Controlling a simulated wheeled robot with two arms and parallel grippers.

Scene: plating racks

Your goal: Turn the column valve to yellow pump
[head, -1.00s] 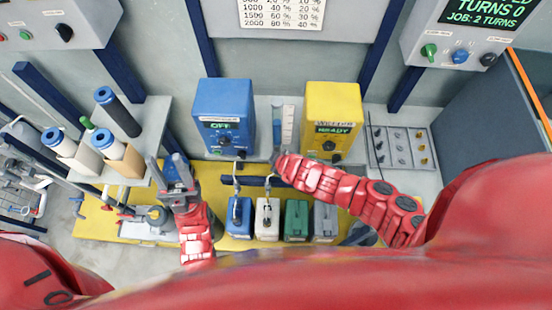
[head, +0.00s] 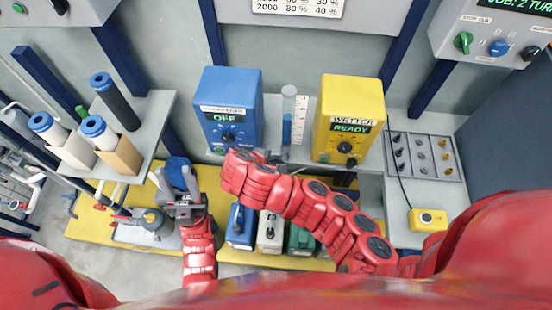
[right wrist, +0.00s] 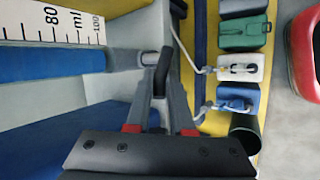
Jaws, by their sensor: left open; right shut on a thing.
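The column (head: 287,128), a clear tube with blue liquid, stands between the blue pump (head: 228,110), reading OFF, and the yellow pump (head: 350,118), reading READY. In the right wrist view, the column valve's black lever (right wrist: 163,70) sits beside a grey fitting at the column's end. My right gripper (right wrist: 160,98) is shut on this lever, its fingers on either side. In the head view my right wrist hides most of the valve, so its direction cannot be told there. My left gripper (head: 184,196) is open, low at the left, away from the valve.
Blue, white and green jugs (head: 239,226) stand below the shelf. A panel of small knobs (head: 422,156) and a yellow box (head: 428,219) are at the right.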

